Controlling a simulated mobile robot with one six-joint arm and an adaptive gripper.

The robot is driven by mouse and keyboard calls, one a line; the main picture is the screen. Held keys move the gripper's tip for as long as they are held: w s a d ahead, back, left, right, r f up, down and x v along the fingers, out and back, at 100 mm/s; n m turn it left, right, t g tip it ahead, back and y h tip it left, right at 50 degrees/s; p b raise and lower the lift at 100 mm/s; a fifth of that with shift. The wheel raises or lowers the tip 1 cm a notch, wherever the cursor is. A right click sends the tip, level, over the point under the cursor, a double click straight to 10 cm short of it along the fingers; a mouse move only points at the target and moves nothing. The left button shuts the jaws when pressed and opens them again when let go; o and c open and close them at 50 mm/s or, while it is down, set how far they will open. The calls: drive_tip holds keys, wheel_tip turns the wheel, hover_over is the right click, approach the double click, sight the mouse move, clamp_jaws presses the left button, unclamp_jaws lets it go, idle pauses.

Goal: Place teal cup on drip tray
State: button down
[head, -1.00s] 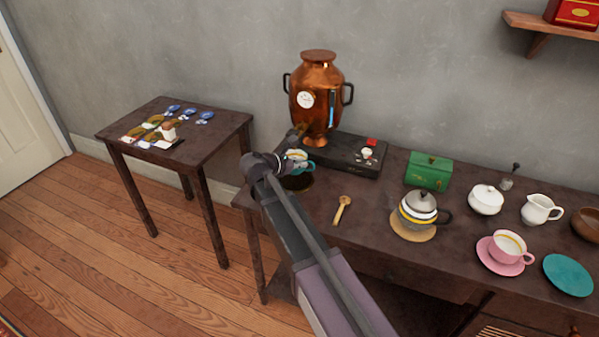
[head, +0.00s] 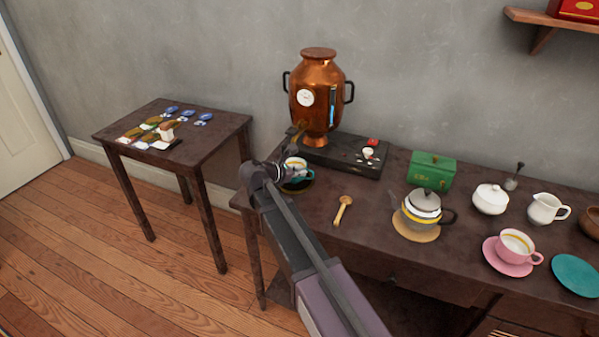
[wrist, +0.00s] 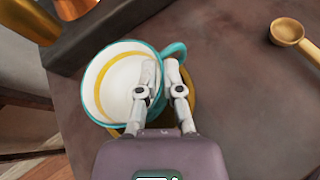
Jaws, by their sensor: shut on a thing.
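The teal cup (wrist: 97,88), white inside with a yellow band, fills the left-middle of the wrist view. It also shows in the head view (head: 298,170), partly hidden by my wrist. My gripper (wrist: 161,68) is shut on the cup's wall beside its handle, one finger inside the rim and one outside. The round drip tray (head: 303,186) shows as a dark disc just below the cup in the head view. Its brownish rim (wrist: 191,98) shows to the right of the cup in the wrist view. I cannot tell whether the cup touches the tray.
The copper urn (head: 316,95) with its spout stands on a black base (head: 345,158) close behind the cup. A teapot (head: 421,208) stands farther right on a round mat. The table's left edge is near.

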drive_tip(key=c, duration=0.8)
unclamp_jaws()
drive_tip(key=shift+r, duration=0.15)
drive_tip(key=p+v, duration=0.5)
drive_tip(key=v, duration=0.7)
